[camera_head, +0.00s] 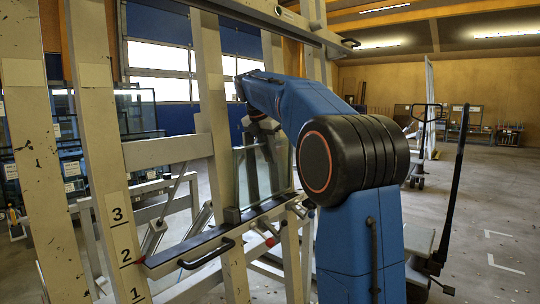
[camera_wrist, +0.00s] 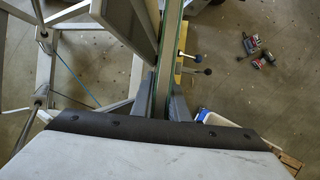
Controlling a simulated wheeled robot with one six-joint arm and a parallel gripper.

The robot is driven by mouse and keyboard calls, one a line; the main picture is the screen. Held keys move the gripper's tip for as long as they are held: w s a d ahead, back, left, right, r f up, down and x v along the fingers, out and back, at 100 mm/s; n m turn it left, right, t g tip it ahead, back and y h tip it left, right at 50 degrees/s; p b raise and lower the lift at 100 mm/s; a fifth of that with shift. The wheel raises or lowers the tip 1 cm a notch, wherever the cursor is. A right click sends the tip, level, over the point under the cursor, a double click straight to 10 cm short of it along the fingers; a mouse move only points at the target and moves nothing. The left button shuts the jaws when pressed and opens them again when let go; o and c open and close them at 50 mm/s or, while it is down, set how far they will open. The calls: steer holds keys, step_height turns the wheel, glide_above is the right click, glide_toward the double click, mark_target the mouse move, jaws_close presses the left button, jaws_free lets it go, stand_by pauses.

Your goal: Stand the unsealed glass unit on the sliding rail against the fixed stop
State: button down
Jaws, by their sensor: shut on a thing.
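The glass unit (camera_head: 256,174) is a clear greenish pane, upright in the tilting frame just above the sliding rail (camera_head: 185,246). Its lower left corner is close to a small dark block on the rail, which looks like the fixed stop (camera_head: 232,215). I cannot tell whether the pane touches the block or rests on the rail. In the wrist view the glass unit (camera_wrist: 172,50) shows edge-on as a narrow strip. My gripper (camera_wrist: 162,103) is shut on it, one finger on each side. In the head view my arm hides most of the gripper.
The frame's pale uprights (camera_head: 104,150) stand at left, with a black handle (camera_head: 207,254) below the rail. A pallet truck (camera_head: 440,200) stands at right. A cordless tool (camera_wrist: 258,52) lies on the floor. Open floor shows at right.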

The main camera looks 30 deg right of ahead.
steer(key=shift+s+a+f+g, duration=0.15)
steer(key=shift+f+g, duration=0.15)
steer(key=shift+f, duration=1.1)
steer(key=c, duration=1.6)
jaws_free()
steer(key=shift+c, duration=0.2)
step_height(320, 180, up, 10)
steer(key=w, duration=0.1)
steer(key=shift+w+a+r, duration=0.15)
stand_by(0.4)
